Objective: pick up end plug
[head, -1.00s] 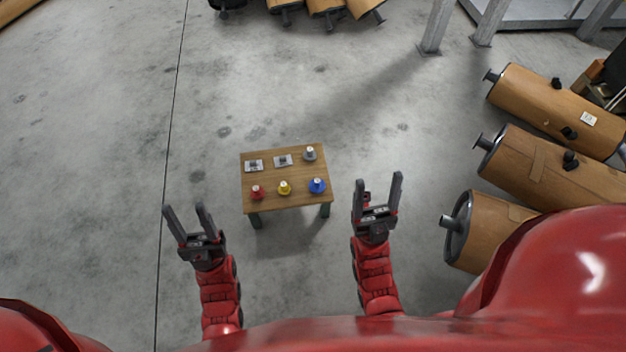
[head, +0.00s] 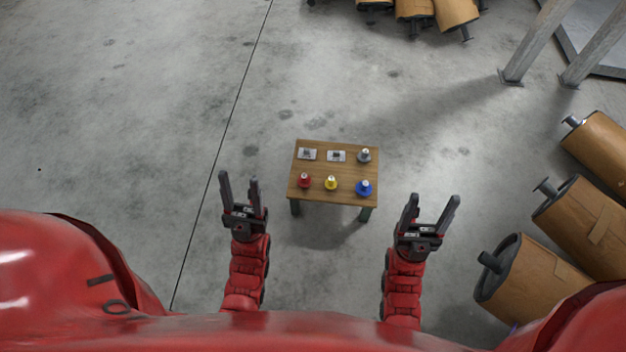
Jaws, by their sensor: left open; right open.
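A small wooden table (head: 318,172) stands ahead on the floor. Along its near edge are a red plug (head: 305,181), a yellow plug (head: 331,183) and a blue plug (head: 364,187). A grey plug (head: 364,156) stands at its back right corner. Which of these is the end plug I cannot tell. My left gripper (head: 240,187) is open and empty, left of the table and apart from it. My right gripper (head: 432,207) is open and empty, right of the table's near corner and apart from it.
Two small pale plates (head: 307,154) (head: 336,156) with dark pieces lie on the table's back row. Several brown wrapped mufflers (head: 545,275) lie on the right. More mufflers (head: 415,10) and grey posts (head: 535,42) are at the back. The floor around the table is clear.

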